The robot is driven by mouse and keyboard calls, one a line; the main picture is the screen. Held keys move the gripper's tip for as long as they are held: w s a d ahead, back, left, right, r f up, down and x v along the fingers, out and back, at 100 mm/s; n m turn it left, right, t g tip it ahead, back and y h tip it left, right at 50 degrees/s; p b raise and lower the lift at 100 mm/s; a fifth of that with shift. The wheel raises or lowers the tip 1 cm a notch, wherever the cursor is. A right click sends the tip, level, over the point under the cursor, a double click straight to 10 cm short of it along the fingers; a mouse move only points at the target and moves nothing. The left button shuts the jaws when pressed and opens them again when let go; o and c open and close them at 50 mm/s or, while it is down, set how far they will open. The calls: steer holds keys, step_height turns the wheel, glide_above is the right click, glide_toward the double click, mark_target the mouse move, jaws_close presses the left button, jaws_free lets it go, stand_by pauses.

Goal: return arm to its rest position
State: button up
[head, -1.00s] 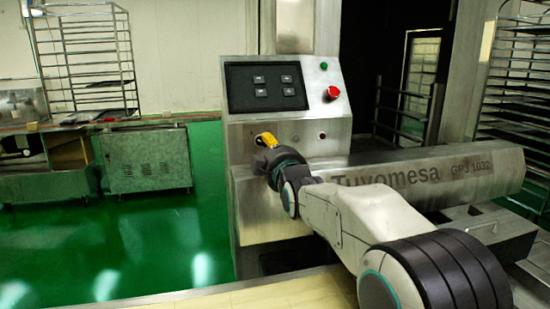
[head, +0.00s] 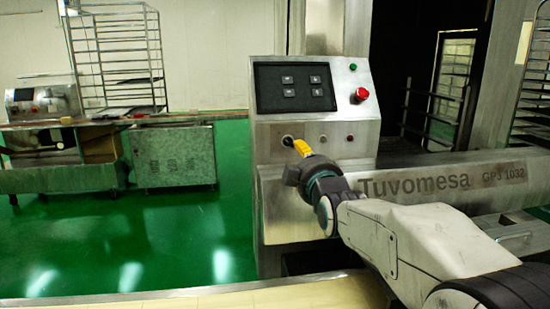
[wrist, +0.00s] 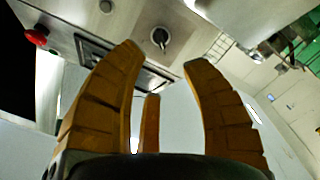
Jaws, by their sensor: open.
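My gripper (head: 300,147) has yellow fingers and is in front of the machine's control panel, just right of a black knob (head: 287,140). In the wrist view, its fingers (wrist: 163,58) are spread apart with nothing between them. The knob (wrist: 160,38) shows just beyond the fingertips, apart from them. My arm (head: 400,235) reaches from the lower right, in front of the beam marked Tuvomesa (head: 415,186).
The panel has a black screen (head: 294,87), a red button (head: 361,95) and a green button (head: 352,67). Wire racks (head: 115,55) stand behind. A steel cabinet (head: 174,156) is on the left. Green floor (head: 190,235) lies open between. A pale surface (head: 270,298) runs along the front.

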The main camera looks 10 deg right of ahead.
steer(key=s+f+m+g+p, duration=0.2)
steer(key=s+p, duration=0.4)
steer(key=s, duration=0.6)
steer(key=s+f+m+g+p, duration=0.1)
steer(key=s+m+g+p, duration=0.3)
steer(key=s, duration=0.8)
steer(key=s+f+m+g+p, duration=0.2)
steer(key=s+g+p, duration=0.6)
steer(key=s, duration=0.4)
steer(key=shift+f+m+p, duration=0.35)
steer(key=shift+m+p, duration=0.15)
steer(key=shift+p, duration=0.1)
steer(key=shift+s, duration=0.1)
